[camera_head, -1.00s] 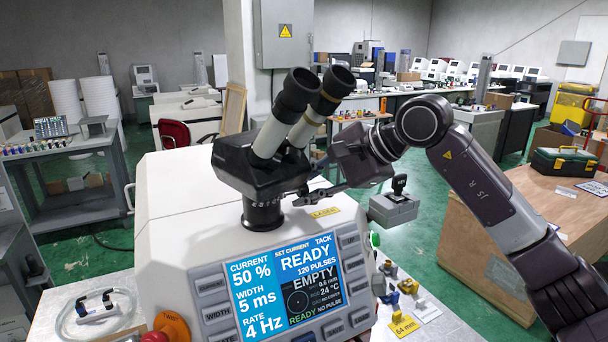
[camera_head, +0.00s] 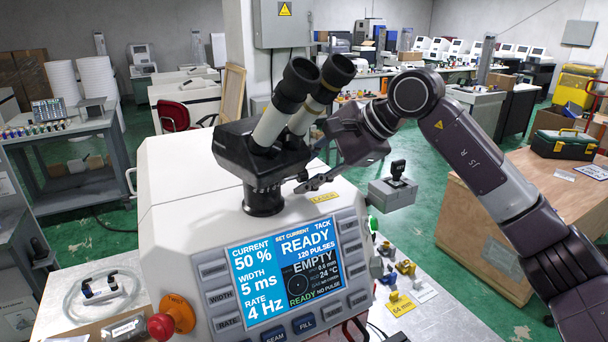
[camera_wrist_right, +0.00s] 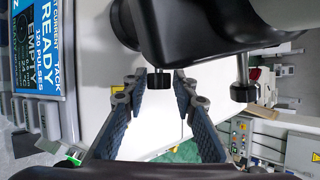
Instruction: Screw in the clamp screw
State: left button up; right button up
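The black binocular microscope head (camera_head: 262,150) sits on its round neck on top of the white welder. In the right wrist view a small dark ribbed knob (camera_wrist_right: 159,80), which looks like the clamp screw, hangs below the dark microscope body (camera_wrist_right: 210,25). My right gripper (camera_head: 304,185) reaches in from the right, its fingers beside the microscope's neck. In the right wrist view its fingers (camera_wrist_right: 160,83) are apart, one on each side of the knob. I cannot tell whether they touch it. In the head view the knob is not clear. My left gripper is not in view.
A second knob on a rod (camera_wrist_right: 243,92) shows right of the fingers in the wrist view. The welder's display panel (camera_head: 285,265) faces me, with a red stop button (camera_head: 161,326) beside it. A grey box with a black lever (camera_head: 392,194) stands out close below my right wrist.

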jog(key=v, duration=1.2)
jog(key=shift+o, duration=0.4)
